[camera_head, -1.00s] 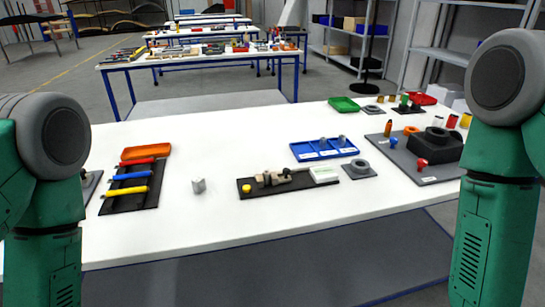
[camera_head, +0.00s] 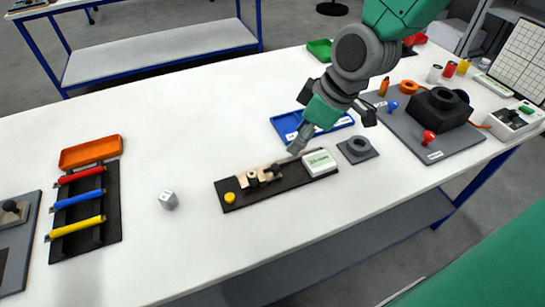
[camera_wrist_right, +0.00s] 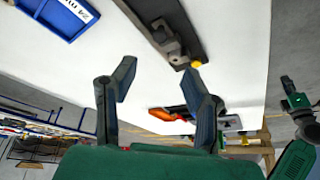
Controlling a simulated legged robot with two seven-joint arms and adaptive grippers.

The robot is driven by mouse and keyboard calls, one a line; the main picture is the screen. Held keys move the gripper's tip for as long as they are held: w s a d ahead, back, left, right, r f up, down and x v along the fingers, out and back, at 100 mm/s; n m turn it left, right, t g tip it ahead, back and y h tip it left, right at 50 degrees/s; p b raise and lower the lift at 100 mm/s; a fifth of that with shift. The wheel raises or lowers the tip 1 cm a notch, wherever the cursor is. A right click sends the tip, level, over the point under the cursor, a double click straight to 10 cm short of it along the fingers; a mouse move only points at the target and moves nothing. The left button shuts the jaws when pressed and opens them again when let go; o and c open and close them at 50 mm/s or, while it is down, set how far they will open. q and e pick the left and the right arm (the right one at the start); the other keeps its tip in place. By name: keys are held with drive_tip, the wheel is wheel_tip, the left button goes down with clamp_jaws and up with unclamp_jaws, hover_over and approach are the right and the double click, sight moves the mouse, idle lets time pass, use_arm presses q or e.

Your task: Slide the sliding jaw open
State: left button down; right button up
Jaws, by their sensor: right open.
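The sliding jaw fixture is a dark base plate (camera_head: 235,200) on the white table. It carries a beige vise-like jaw (camera_head: 265,177) with a dark knob, a yellow button (camera_head: 229,197) at its left end and a white labelled block (camera_head: 319,162) at its right end. My right gripper (camera_head: 332,129) is open and empty above the table, just above and right of the jaw, with one finger near the jaw's right end in the picture. In the right wrist view the open fingers (camera_wrist_right: 158,90) point toward the fixture (camera_wrist_right: 170,42), apart from it.
A blue tray (camera_head: 285,126) lies partly behind my right gripper. A grey ring plate (camera_head: 358,149) lies right of the fixture. The table in front of the fixture is clear.

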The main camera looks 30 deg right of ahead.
sight(275, 166)
drive_tip(key=x, duration=1)
drive_tip(key=shift+w+f+b, duration=0.15)
drive_tip(key=shift+f+b, duration=0.1)
drive_tip(key=shift+b, duration=0.15)
drive_tip(key=shift+w+f, duration=0.25)
drive_tip(key=shift+f, duration=0.5)
drive_tip(key=shift+a, duration=0.25)
drive_tip(key=shift+a, duration=0.1)
